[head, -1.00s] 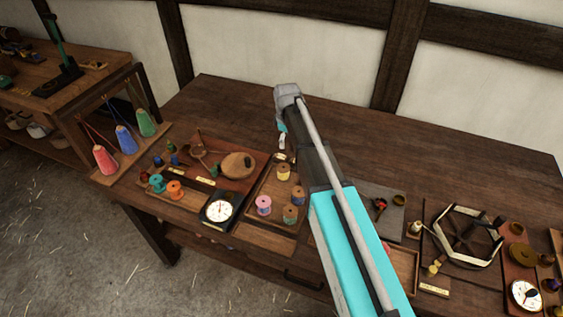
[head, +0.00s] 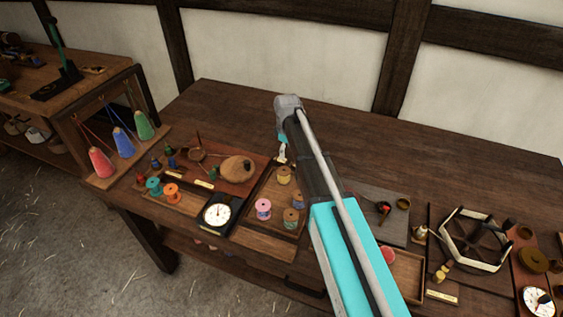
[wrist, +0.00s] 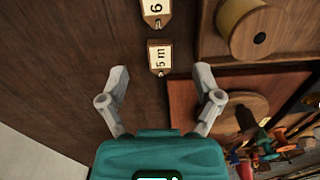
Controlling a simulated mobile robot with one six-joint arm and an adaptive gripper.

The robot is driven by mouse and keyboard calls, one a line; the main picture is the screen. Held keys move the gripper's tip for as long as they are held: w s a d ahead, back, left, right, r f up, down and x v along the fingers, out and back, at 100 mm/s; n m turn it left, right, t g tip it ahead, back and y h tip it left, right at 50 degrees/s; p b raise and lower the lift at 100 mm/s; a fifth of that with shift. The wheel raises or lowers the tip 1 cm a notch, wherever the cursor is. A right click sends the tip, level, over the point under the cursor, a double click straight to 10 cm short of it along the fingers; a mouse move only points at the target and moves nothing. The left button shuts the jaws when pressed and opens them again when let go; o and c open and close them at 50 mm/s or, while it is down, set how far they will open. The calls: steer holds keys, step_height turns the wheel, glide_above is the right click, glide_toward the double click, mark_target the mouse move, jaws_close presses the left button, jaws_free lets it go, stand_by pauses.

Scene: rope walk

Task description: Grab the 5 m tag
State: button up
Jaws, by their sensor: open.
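The 5 m tag (wrist: 160,57) is a small wooden block with a pale face marked "5 m", lying on the dark bench top in the wrist view. It lies a little beyond my gripper (wrist: 160,75), roughly centred between the two fingertips. My gripper is open and empty, with its grey fingers spread on either side. A second similar tag (wrist: 156,10) with one visible digit lies just past it, cut by the top edge. In the head view my gripper (head: 283,138) hangs over the bench, and which pale tag shows beside it is too small to read.
To the right in the wrist view are a tray with a yellow spool (wrist: 243,25) and a reddish board with a round wooden disc (wrist: 247,112). In the head view a dial gauge (head: 217,215) and coloured cones (head: 123,143) stand left. The bench behind my gripper is bare.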

mark_target(285, 161)
steer(key=shift+w+a+f+b, duration=0.1)
steer(key=shift+a+f+b, duration=0.05)
steer(key=shift+f+b, duration=0.7)
steer(key=shift+w+a+f+b, duration=0.1)
steer(key=shift+f+b, duration=1.65)
steer(key=shift+s, duration=0.1)
steer(key=c, duration=0.9)
